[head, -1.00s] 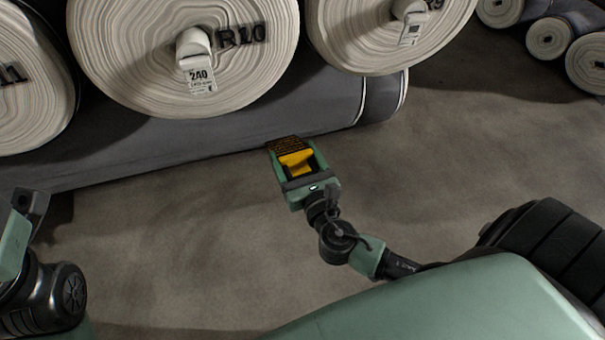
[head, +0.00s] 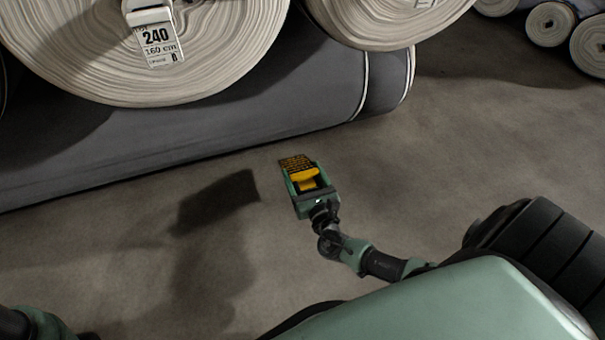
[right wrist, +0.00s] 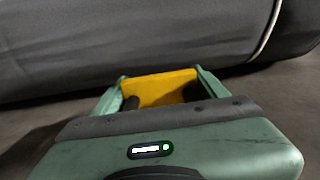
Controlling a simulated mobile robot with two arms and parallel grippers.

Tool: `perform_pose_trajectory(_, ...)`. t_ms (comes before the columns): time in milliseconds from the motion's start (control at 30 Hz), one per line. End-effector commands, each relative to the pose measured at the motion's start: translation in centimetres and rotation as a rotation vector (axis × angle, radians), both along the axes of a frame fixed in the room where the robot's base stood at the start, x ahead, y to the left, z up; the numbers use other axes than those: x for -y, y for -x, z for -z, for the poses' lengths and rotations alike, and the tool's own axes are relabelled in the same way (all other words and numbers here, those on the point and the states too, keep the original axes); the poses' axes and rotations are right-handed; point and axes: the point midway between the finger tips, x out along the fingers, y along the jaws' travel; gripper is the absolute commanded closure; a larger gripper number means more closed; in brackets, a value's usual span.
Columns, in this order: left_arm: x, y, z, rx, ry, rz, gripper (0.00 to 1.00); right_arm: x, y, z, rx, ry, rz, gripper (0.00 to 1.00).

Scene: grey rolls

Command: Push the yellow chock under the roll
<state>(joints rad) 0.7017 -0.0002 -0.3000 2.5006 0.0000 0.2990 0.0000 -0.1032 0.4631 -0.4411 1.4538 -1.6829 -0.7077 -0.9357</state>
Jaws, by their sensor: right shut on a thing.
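The yellow chock (head: 305,179) has a black-marked front plate that points toward the grey roll (head: 215,142), which lies on the floor. My right gripper (head: 301,177) is shut on the chock, with one finger on each side. In the head view a strip of floor shows between the chock's front end and the roll's lower edge. In the right wrist view the chock (right wrist: 162,87) sits between the green fingers, with the roll (right wrist: 130,45) behind it. Its underside is hidden, so I cannot tell whether it touches the floor. My left gripper is out of view.
Pale-ended rolls (head: 150,50) are stacked on top of the grey roll, one with a 240 tag (head: 158,42). More rolls (head: 550,30) lie at the far right. The concrete floor (head: 440,165) is clear right of the chock. A dark shadow falls left of it.

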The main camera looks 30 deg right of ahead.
Motion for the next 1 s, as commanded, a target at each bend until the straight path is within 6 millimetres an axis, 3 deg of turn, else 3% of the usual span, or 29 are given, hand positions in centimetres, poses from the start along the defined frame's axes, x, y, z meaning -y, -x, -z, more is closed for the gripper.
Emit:
perform_pose_trajectory(167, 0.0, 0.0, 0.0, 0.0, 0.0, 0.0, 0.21, -0.1, 0.3, -0.2, 0.004, 0.001, -0.005, 0.94)
perform_pose_trajectory(733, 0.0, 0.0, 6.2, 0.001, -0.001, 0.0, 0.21, -0.1, 0.2, 6.4, 0.005, 0.001, -0.003, 0.94)
perform_pose_trajectory(800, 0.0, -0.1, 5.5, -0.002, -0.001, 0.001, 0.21, 0.2, -0.9, 5.5, 0.008, 0.002, -0.003, 0.94)
perform_pose_trajectory(1000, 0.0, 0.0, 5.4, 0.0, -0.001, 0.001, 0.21, 0.7, -3.1, 5.6, 0.006, 0.002, -0.002, 0.94)
